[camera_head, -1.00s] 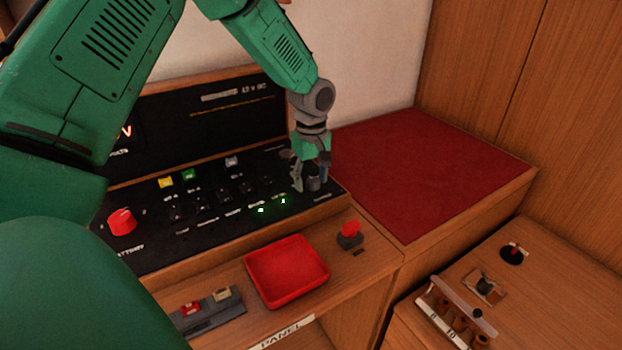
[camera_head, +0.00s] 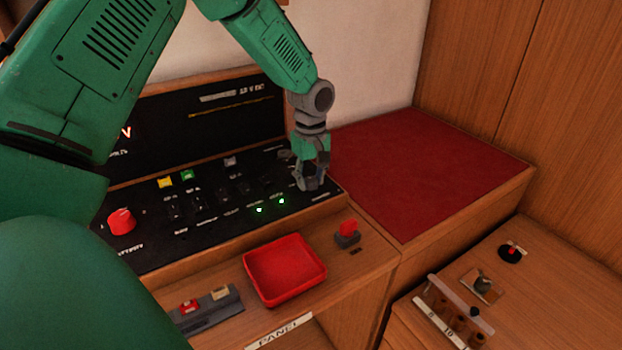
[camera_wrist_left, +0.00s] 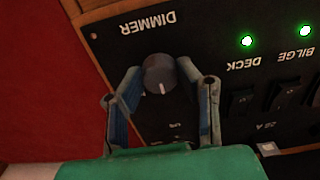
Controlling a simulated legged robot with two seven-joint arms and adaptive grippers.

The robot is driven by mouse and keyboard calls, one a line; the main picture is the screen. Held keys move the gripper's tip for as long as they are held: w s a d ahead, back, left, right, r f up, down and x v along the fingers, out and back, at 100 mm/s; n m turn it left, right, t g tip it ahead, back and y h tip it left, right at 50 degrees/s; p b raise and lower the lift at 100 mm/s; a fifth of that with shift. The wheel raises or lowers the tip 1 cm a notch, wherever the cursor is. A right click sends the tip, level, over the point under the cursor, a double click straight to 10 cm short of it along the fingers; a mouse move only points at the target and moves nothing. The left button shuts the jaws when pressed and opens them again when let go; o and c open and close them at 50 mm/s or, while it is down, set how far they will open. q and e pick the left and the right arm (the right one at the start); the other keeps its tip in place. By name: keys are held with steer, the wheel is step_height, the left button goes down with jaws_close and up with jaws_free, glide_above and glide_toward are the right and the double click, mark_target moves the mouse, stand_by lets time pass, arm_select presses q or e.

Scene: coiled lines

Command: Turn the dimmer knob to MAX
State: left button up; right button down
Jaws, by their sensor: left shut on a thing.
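The dimmer knob (camera_wrist_left: 159,75) is a dark grey round knob on the black panel, below the upside-down DIMMER label (camera_wrist_left: 150,22) in the left wrist view. Its white pointer mark points down in that view, towards my palm. My left gripper (camera_wrist_left: 161,71) has one finger on each side of the knob and is shut on it. In the head view the left gripper (camera_head: 311,184) is at the panel's right end, and its fingers mostly hide the knob. My right gripper is not in view.
Two lit green lamps (camera_head: 270,205) and black switches sit left of the gripper. A red knob (camera_head: 121,221) is at the panel's left end. A red tray (camera_head: 284,270) and a red-topped switch (camera_head: 348,232) are in front. The red surface (camera_head: 430,165) to the right is clear.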

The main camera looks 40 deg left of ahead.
arm_select(q)
steer(key=shift+w+r, duration=0.1)
steer(key=shift+r+m+p, duration=0.15)
steer(key=shift+m+p, duration=0.95)
steer(key=shift+p, duration=0.05)
steer(key=m+p, duration=0.2)
steer(key=shift+m, duration=0.3)
steer(key=m+p, duration=0.1)
steer(key=m, duration=0.1)
steer(key=shift+m+p, duration=0.3)
steer(key=shift+p, duration=0.05)
steer(key=m+p, duration=0.1)
steer(key=m, duration=0.2)
steer(key=shift+w+m+p, duration=0.1)
steer(key=shift+m+p, duration=0.2)
steer(key=shift+p, duration=0.05)
steer(key=m+p, duration=0.1)
steer(key=m, duration=0.5)
steer(key=shift+p, duration=0.4)
steer(key=m+p, duration=0.1)
steer(key=m, duration=0.5)
steer(key=shift+m, duration=0.4)
steer(key=shift+a, duration=0.1)
